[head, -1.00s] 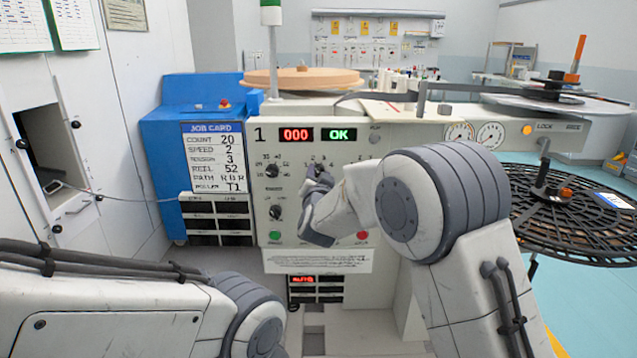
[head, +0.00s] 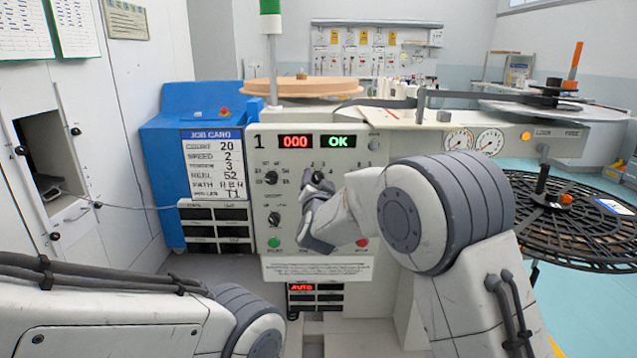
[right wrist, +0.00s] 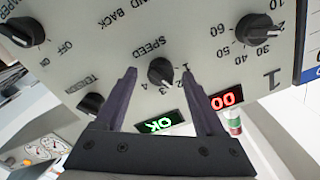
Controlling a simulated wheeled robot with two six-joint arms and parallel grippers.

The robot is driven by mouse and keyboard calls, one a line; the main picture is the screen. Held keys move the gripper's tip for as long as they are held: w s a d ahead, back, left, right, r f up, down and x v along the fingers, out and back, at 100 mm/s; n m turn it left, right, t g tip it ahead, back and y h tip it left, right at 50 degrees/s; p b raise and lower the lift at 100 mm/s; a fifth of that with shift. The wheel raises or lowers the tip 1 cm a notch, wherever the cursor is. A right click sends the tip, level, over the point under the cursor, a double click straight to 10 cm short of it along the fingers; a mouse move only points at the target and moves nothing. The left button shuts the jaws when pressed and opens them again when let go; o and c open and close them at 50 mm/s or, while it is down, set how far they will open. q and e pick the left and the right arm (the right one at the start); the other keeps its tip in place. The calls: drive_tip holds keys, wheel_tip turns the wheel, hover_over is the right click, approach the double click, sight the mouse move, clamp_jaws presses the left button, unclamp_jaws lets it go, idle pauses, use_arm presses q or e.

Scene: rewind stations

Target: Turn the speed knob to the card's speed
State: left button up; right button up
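The job card (head: 214,165) on the blue cabinet reads SPEED 2. The speed knob (right wrist: 160,72), black with a scale of 1 to 4, is on the grey panel. Its pointer seems to be on the side of the low numbers, but I cannot read the exact mark. My right gripper (right wrist: 160,73) is open, with one finger on each side of the knob and gaps showing. Whether the fingertips reach past the knob's face is unclear. In the head view my right gripper (head: 318,185) partly covers this knob. My left gripper is out of view; only its arm shows.
The panel (head: 345,145) also has a count knob (head: 271,178), a lower-left knob (head: 275,219), a green button (head: 274,243) and a red button (head: 362,243). Displays read 000 and OK. A black reel (head: 570,225) is at right.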

drive_tip(key=s, duration=1)
drive_tip(key=shift+s, duration=0.25)
